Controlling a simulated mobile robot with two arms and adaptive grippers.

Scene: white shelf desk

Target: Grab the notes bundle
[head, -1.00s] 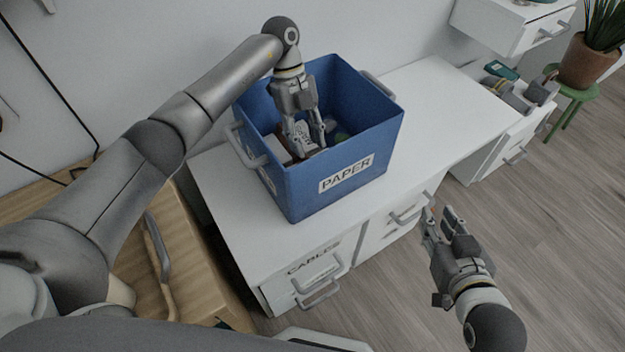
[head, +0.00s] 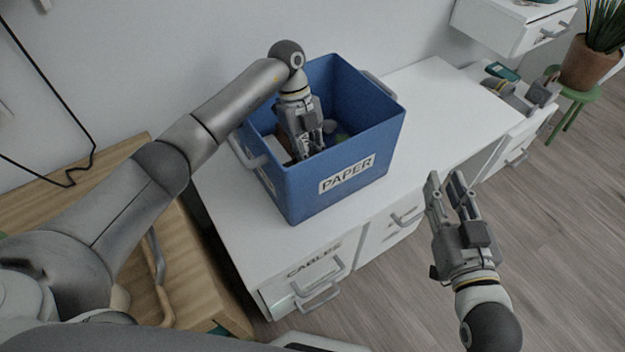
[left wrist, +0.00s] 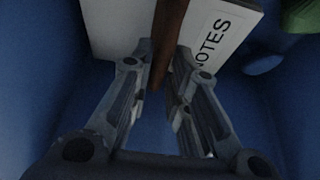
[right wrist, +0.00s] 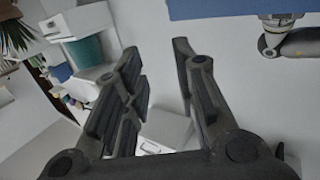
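The notes bundle (left wrist: 225,25) is a white block with a brown band across it and a label of which "OTES" shows. It lies inside the blue box marked PAPER (head: 345,180), and the box wall and my gripper mostly hide it in the head view. My left gripper (left wrist: 166,58) is down in the box, one finger on each side of the brown band. The fingertips are close to the band; whether they press on it I cannot tell. My right gripper (head: 447,178) is empty, its fingers apart, in front of the desk; it also shows in the right wrist view (right wrist: 158,55).
The box stands on a white desk (head: 430,90) with a drawer labelled CABLES (head: 315,270). Some green thing (left wrist: 302,14) lies in the box beside the bundle. A wooden cabinet (head: 70,205) is at left. A plant pot (head: 585,62) on a green stool is at far right.

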